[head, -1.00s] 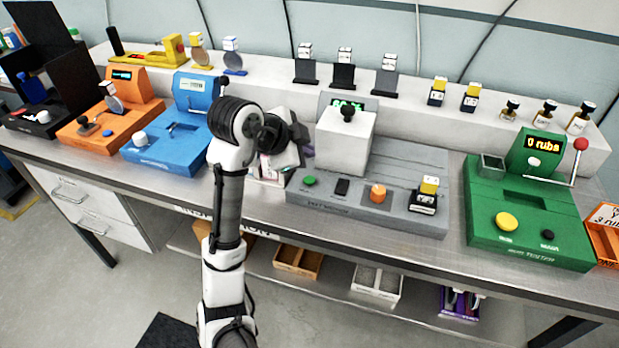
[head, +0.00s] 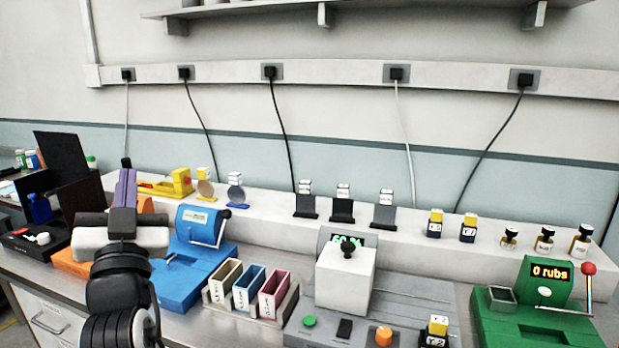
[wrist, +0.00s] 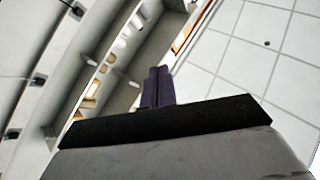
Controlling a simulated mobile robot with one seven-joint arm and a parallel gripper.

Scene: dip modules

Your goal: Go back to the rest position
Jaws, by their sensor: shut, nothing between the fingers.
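My gripper (head: 126,187) is raised at the left of the head view, in front of the orange machine. Its purple fingers point up and are together, with nothing between them. The fingers also show in the wrist view (wrist: 157,88), where they point toward a wall shelf and a tiled ceiling. My forearm hides most of the orange machine (head: 75,262).
The bench holds a blue machine (head: 175,280), a rack of three bins (head: 240,308), a grey machine (head: 410,300) with a white box (head: 345,280), and a green machine (head: 520,325). A wall shelf (head: 350,12) runs above. The air over the bench's middle and right is free.

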